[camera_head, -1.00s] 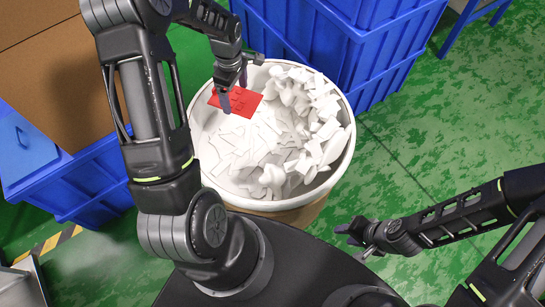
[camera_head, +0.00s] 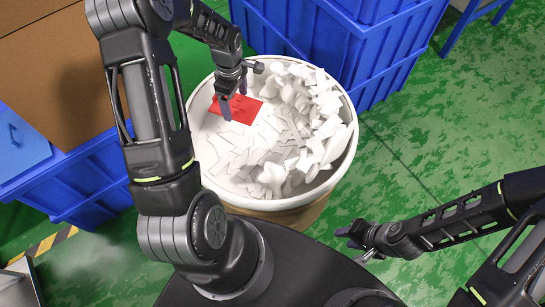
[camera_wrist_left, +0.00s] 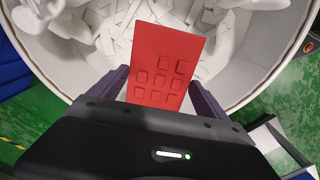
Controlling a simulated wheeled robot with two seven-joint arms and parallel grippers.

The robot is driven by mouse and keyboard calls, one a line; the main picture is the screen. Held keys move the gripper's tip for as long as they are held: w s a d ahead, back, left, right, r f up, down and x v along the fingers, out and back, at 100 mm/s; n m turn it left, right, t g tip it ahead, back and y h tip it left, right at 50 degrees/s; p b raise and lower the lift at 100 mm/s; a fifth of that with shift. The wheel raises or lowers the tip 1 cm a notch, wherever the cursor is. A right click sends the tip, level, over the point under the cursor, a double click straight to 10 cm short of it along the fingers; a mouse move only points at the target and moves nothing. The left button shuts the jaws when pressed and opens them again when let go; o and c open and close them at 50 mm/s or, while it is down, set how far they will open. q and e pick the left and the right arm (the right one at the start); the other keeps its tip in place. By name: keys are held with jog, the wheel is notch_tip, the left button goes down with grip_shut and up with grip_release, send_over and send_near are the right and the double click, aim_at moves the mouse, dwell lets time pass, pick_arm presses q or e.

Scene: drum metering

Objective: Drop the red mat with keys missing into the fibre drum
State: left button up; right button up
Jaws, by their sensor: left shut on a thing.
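The red mat (camera_head: 247,113) is a thin rectangle with raised square keys. In the left wrist view the mat (camera_wrist_left: 168,45) has a blank spot at the upper left of its key grid. The mat is over the left part of the fibre drum's mouth, inside the rim. The drum (camera_head: 347,163) has a white rim and a tan body. My right gripper (camera_head: 355,243) is open and empty, right of the drum.
White scraps and chunky pieces (camera_head: 285,125) fill the drum, heaped higher at the right. Blue crates (camera_head: 330,50) stand behind it. A blue crate (camera_head: 80,185) and a brown carton (camera_head: 50,75) stand at the left. Green floor (camera_head: 420,150) is clear at the right.

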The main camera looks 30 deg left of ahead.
pick_arm(q)
jog(key=shift+f, duration=0.35)
jog(key=o, duration=1.3)
jog(key=shift+r, duration=0.15)
notch_tip(320, 180, up, 8)
jog(key=shift+f, duration=0.15)
